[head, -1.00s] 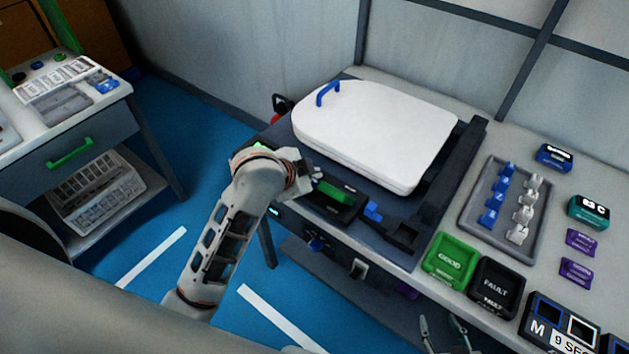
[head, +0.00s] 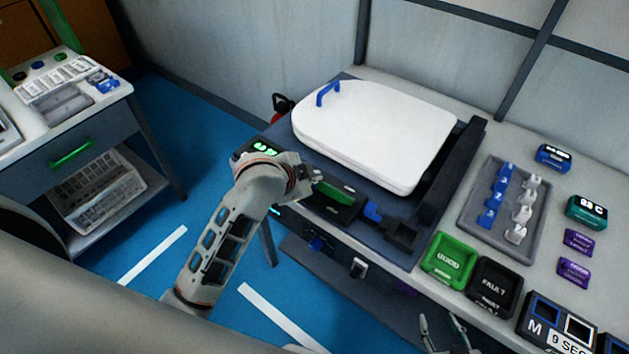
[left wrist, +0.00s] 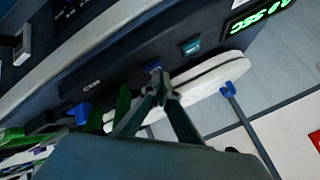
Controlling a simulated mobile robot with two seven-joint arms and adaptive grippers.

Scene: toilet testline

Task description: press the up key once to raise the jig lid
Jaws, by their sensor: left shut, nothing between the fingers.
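The white lid (head: 375,135) lies flat and low on the dark jig (head: 440,180), its blue handle (head: 327,93) at the far left. My left gripper (head: 314,178) is shut and empty over the jig's front edge. In the left wrist view its fingertips (left wrist: 157,84) meet close to a small blue key (left wrist: 153,68) on the dark panel; I cannot tell whether they touch it. A teal key (left wrist: 190,46) sits beside it. The key markings are too blurred to tell which is the up key. My right gripper (head: 442,324) is open and empty at the bottom edge.
A lit green display (head: 255,148) stands at the jig's left corner. A green bin (head: 449,260), a black FAULT bin (head: 495,287) and a grey tray (head: 530,233) of blue and white parts are to the right. Another bench (head: 110,122) stands at far left.

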